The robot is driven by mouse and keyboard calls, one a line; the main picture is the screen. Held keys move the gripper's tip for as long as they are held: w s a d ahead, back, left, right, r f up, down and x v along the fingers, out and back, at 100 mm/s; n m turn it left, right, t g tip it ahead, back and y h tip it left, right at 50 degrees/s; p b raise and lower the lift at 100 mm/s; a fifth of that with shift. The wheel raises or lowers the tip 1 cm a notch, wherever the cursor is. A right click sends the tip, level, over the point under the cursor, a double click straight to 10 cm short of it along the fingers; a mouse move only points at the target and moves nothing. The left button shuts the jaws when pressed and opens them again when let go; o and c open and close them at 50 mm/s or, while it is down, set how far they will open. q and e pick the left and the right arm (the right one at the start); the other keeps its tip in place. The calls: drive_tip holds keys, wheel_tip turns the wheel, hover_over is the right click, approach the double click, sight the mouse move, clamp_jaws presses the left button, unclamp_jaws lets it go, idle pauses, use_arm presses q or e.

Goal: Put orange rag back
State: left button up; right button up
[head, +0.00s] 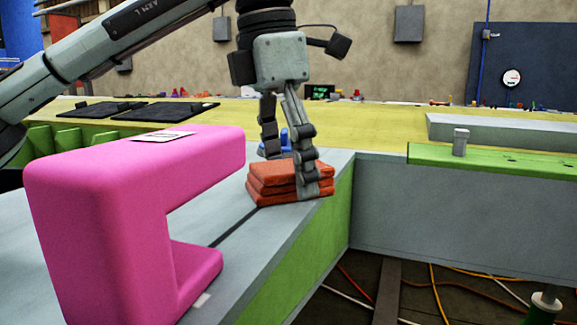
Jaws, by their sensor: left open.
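The orange rag (272,185) is a folded stack of several layers. It lies on the grey top of the jig near its right edge, just behind the pink block. My left gripper (290,172) points down over the rag with its fingers apart. One finger is in front of the rag's near right side, and the other reaches down behind its far left side. Whether the fingers touch the rag cannot be told. My right gripper is not in view.
A large pink C-shaped block (95,220) stands at the front left. A small blue item (284,137) sits behind the rag. The grey top drops off at the green side (300,250), with cables on the floor below. A green rail (490,160) runs at right.

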sight(282, 166)
use_arm(q)
drive_tip(key=shift+r, duration=0.3)
drive_tip(key=r, duration=0.6)
drive_tip(key=shift+s+a+r, duration=0.15)
drive_tip(key=shift+s+a, duration=0.05)
drive_tip(key=shift+a, duration=0.2)
drive_tip(key=shift+s+a+r+p, duration=0.15)
drive_tip(key=shift+r+p, duration=0.1)
drive_tip(key=shift+r, duration=0.65)
drive_tip(key=shift+w+a+r+p, duration=0.1)
drive_tip(key=shift+a+r+p, duration=0.1)
drive_tip(key=shift+r, duration=0.65)
drive_tip(key=shift+s+a+r+p, duration=0.1)
drive_tip(key=shift+r+p, duration=0.15)
drive_tip(key=shift+r, duration=0.65)
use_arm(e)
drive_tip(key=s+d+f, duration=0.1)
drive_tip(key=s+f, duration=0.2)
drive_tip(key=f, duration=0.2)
